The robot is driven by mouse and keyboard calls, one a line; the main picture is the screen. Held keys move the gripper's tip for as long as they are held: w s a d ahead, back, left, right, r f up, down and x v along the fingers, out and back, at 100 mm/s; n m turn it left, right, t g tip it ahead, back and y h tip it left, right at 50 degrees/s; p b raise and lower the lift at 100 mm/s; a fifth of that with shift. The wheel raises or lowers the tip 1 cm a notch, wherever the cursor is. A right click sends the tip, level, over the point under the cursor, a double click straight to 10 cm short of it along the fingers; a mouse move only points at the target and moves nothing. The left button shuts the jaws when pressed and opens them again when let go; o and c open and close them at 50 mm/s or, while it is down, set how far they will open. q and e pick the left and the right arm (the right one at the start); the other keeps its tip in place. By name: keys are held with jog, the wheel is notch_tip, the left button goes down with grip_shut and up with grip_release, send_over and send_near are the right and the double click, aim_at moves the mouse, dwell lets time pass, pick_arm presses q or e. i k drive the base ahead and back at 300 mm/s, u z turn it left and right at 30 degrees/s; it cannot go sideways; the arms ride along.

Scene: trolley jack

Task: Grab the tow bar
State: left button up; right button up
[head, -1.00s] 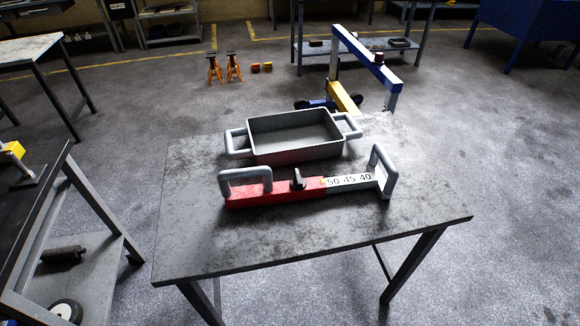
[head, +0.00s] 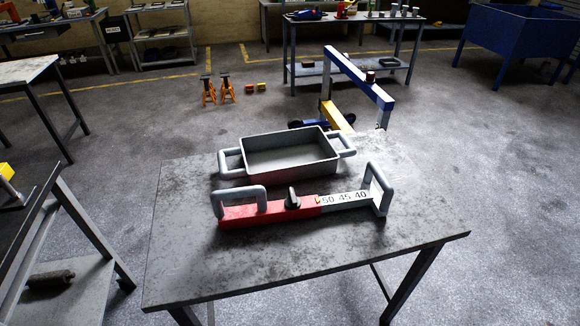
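The tow bar (head: 270,212) lies along the middle of a grey metal table in the head view. It has a red sleeve on the left and a pale bar marked 50 45 40 on the right. A grey loop handle stands at its left end (head: 240,201) and another at its right end (head: 379,190). Neither of my grippers shows in the view.
The table (head: 270,270) has bare room in front of the bar. A grey tray (head: 290,170) with two side handles stands just behind it. A blue and yellow engine hoist (head: 356,75) and orange jack stands (head: 208,90) are on the floor beyond. A dark bench (head: 30,215) is at left.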

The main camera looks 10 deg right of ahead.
aim_at(263, 212)
jog(key=k, duration=1.25)
jog(key=u, duration=0.45)
jog(key=i, duration=1.55)
jog(key=z, duration=0.45)
